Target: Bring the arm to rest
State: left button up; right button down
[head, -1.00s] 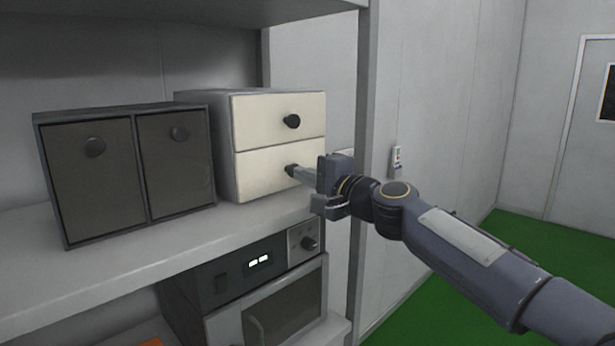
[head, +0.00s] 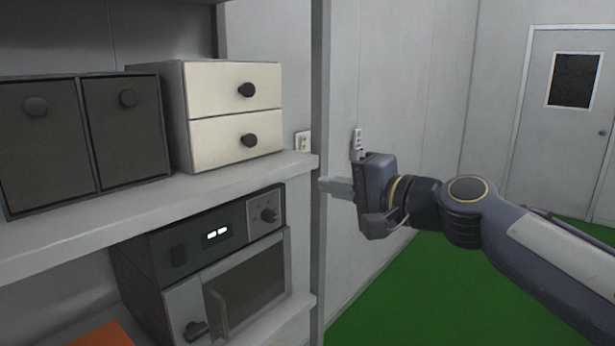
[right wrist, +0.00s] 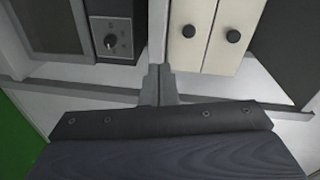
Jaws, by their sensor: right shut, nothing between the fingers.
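My right arm reaches in from the right in the head view. Its gripper (head: 322,185) is shut and empty, in front of the shelf's right post, apart from the drawers. In the right wrist view the two fingers (right wrist: 158,82) lie together with nothing between them. The white two-drawer box (head: 235,118) stands on the shelf, left of and above the gripper, with both drawers closed. It also shows in the right wrist view (right wrist: 205,40). My left gripper is out of view.
The shelf board (head: 110,218) carries a dark two-door cabinet (head: 50,140). A microwave (head: 250,290) sits below, its front near the gripper. The shelf post (head: 320,80) rises behind the fingers. Open green floor (head: 390,300) lies to the right, with a door (head: 545,150) beyond.

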jog(key=s+d+f+n+g+h, duration=0.1)
jog(key=s+d+f+g+h, duration=0.1)
jog(key=s+d+f, duration=0.3)
jog(key=s+d+f+n+g+h, duration=0.1)
jog(key=s+d+f, duration=0.5)
jog(key=s+f, duration=0.8)
jog(key=s+d+f+n+g+h, duration=0.2)
jog(key=s+d+f+h, duration=0.3)
jog(key=s+f, duration=0.4)
notch_tip(320, 180, down, 5)
jog(key=shift+s+d+r+n+g+h, duration=0.2)
jog(key=shift+s+d+n+g+h, duration=0.1)
jog(key=shift+d+n, duration=0.3)
